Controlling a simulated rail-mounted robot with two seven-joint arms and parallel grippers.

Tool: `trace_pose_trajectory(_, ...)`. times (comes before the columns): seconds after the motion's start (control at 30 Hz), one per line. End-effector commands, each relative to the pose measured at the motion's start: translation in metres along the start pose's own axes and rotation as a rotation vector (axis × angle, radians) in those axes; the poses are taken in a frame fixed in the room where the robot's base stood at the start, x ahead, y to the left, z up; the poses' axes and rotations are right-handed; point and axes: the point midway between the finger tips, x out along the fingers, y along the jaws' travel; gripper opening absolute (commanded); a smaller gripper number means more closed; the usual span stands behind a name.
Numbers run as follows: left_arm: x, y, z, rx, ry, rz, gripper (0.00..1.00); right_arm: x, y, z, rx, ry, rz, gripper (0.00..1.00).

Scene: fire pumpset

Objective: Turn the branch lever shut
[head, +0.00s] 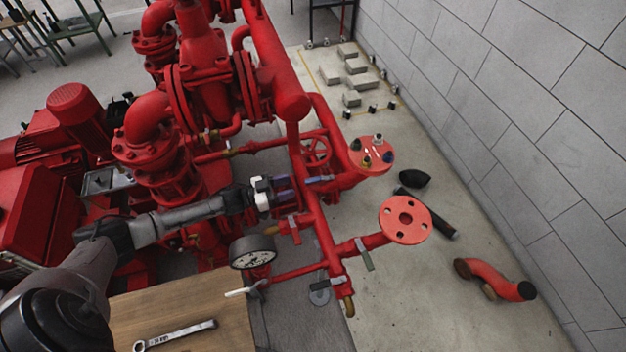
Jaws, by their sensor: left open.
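Several small valve levers sit on the red pipework in the head view. A grey-green lever (364,254) hangs across the branch pipe (347,249) that leads to the lower round flange (406,220). A bluish lever (320,179) lies near the upper flange, just right of my left gripper. I cannot tell which one the task means. My left gripper (288,191) is open, beside the upright red pipe, apart from the grey-green lever. My right gripper is not in view.
A pressure gauge (253,252) stands below my left arm. A wooden table (190,300) with a wrench (176,335) is at the bottom. Loose parts, including a red bent pipe (494,280), lie on the floor by the block wall (520,110).

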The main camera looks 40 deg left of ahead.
Motion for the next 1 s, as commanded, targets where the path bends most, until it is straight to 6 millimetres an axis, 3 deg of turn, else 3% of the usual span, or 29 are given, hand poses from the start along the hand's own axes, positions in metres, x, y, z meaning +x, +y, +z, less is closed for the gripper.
trace_pose_trajectory(0.1,0.025,-0.001,0.000,0.002,0.003,0.000,0.46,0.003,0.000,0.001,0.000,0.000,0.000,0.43)
trace_pose_trajectory(0.4,0.069,0.000,0.000,0.002,0.002,0.000,0.46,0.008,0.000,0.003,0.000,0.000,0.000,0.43)
trace_pose_trajectory(0.63,0.084,0.000,0.000,0.002,-0.001,-0.001,0.46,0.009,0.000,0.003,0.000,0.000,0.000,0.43)
trace_pose_trajectory(1.0,0.086,0.000,0.000,0.002,-0.001,-0.001,0.46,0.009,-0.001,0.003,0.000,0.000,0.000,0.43)
